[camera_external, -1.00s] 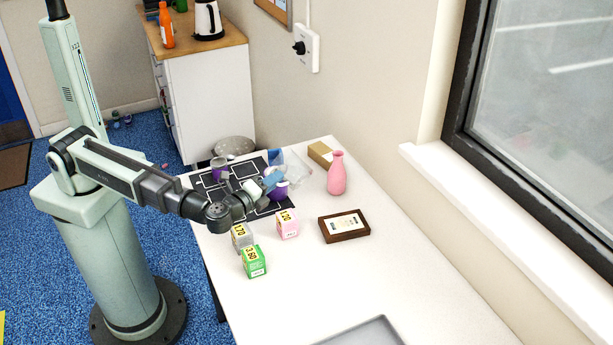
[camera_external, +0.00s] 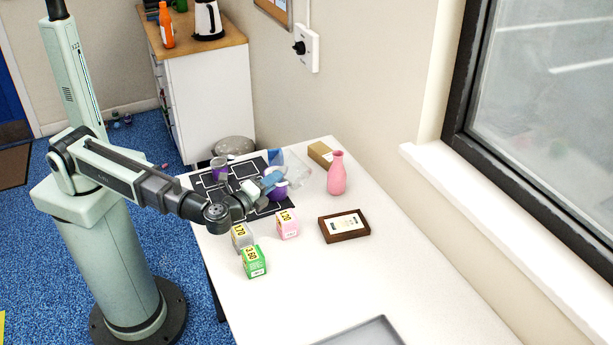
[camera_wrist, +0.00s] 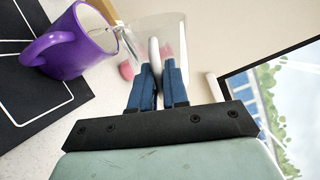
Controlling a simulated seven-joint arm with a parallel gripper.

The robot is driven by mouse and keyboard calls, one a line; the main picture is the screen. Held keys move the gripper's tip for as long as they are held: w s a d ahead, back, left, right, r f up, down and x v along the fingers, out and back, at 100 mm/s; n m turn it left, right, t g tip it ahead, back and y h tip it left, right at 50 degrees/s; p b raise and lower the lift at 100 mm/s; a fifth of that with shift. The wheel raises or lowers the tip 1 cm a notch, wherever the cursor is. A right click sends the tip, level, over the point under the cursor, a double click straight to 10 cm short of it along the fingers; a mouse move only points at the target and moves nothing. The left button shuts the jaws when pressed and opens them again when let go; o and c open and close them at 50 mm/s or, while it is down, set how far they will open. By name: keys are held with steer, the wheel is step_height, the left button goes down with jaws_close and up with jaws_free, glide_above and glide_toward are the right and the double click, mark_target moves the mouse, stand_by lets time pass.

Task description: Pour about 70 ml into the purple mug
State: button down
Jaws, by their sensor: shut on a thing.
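The purple mug (camera_external: 278,194) stands on the edge of the black mat, partly hidden by my gripper. In the wrist view the mug (camera_wrist: 68,50) is at the upper left, with its handle to the left and a pale inside. My gripper (camera_external: 270,181) is beside the mug. In the wrist view its blue fingers (camera_wrist: 159,82) are shut on a clear vessel (camera_wrist: 178,28). The vessel looks tilted, with its lip close to the mug's rim. Its liquid level and any stream are not clear. It also shows in the external view (camera_external: 298,172).
On the black mat (camera_external: 212,190) stands another grey and purple cup (camera_external: 219,169). Pink (camera_external: 287,224), green (camera_external: 254,262) and grey (camera_external: 241,237) cartons stand nearer. A pink vase (camera_external: 337,174), brown box (camera_external: 320,153) and framed card (camera_external: 344,226) are to the right. The front table is mostly clear.

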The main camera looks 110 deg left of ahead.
mark_target(292, 188)
steer(key=shift+s+a+r+n, duration=0.15)
steer(key=shift+s+r+n, duration=0.2)
steer(key=shift+n, duration=0.25)
stand_by(0.8)
steer(key=shift+w+d+f+m, duration=0.25)
steer(key=shift+w+f+m, duration=0.2)
steer(key=shift+w+m, duration=0.25)
steer(key=shift+r+m, duration=0.45)
steer(key=shift+m, duration=0.35)
steer(key=shift+w+f+m, duration=0.15)
steer(key=shift+f+m, duration=0.8)
steer(key=shift+m, duration=0.65)
steer(key=shift+d, duration=0.1)
steer(key=shift+w+r+m, duration=0.25)
steer(key=shift+m, duration=0.55)
steer(key=w+f+m, duration=0.1)
steer(key=w+d+m, duration=0.1)
steer(key=m, duration=0.1)
steer(key=shift+w+f+m, duration=0.3)
steer(key=shift+f, duration=0.1)
steer(key=shift+w+d+r+m+g, duration=0.2)
steer(key=shift+w+r+m, duration=0.25)
steer(key=shift+m, duration=0.45)
steer(key=shift+w+d+r+m+g, duration=0.1)
steer(key=shift+w+d+r+m, duration=0.1)
steer(key=shift+w+m, duration=0.5)
